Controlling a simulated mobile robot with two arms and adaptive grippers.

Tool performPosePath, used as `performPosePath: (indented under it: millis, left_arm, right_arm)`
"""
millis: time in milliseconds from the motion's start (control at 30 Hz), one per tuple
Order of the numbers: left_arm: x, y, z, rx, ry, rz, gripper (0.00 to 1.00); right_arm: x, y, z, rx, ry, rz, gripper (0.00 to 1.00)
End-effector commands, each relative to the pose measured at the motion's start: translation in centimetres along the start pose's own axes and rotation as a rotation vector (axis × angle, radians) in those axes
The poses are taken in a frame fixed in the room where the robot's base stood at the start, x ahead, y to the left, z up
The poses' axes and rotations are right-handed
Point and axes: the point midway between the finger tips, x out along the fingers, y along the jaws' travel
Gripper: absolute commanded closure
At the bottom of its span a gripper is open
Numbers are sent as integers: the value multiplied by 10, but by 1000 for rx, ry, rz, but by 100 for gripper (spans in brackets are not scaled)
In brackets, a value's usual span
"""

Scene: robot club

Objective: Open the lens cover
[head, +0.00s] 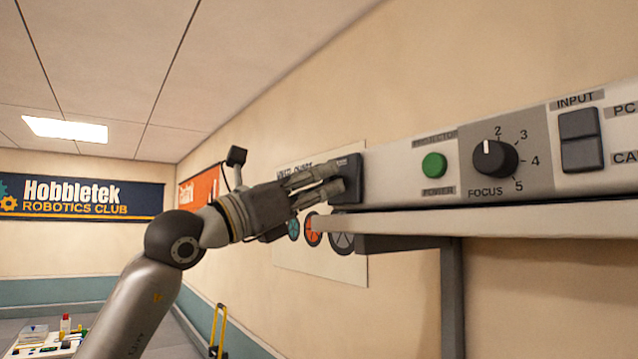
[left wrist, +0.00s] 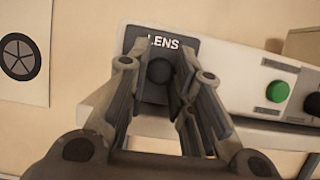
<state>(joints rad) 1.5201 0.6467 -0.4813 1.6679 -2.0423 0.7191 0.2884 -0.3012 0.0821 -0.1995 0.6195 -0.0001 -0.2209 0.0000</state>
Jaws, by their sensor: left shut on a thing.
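The lens cover (left wrist: 183,46) is a dark plate with the word LENS at the left end of the white projector panel; it also shows in the head view (head: 352,168). A round dark knob (left wrist: 159,71) stands out from its middle. My left gripper (head: 334,179) reaches the cover from the left, and its fingers are shut on the knob, one on each side in the left wrist view (left wrist: 158,80). The fingers hide part of the cover and knob. The cover sits flat over the panel's end. My right gripper is not in view.
The projector panel (head: 395,178) carries a green power button (head: 434,165), a focus dial (head: 495,159) and an input switch (head: 581,140). It stands on a wall shelf (head: 480,222) with a dark bracket. A poster (head: 350,262) hangs behind on the wall.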

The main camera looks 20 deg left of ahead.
Motion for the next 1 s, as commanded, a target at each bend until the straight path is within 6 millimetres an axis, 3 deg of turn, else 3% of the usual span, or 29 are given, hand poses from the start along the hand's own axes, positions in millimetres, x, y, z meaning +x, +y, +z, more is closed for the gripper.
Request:
performPosePath:
  millis: [400, 567, 867, 900, 1000]
  left_arm:
    - [-2, -69, -3, 2, -3, -9, 100]
    - [-1, -79, 0, 1, -3, -4, 100]
    - [0, -79, 1, 0, -3, -2, 100]
    - [0, -79, 1, 0, -3, -2, 73]
    - [0, -78, 1, 0, -3, -2, 61]
  right_arm:
    - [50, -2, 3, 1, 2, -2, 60]
    - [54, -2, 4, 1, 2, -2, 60]
    - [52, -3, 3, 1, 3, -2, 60]
    - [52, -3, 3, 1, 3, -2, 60]
    - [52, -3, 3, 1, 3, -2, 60]
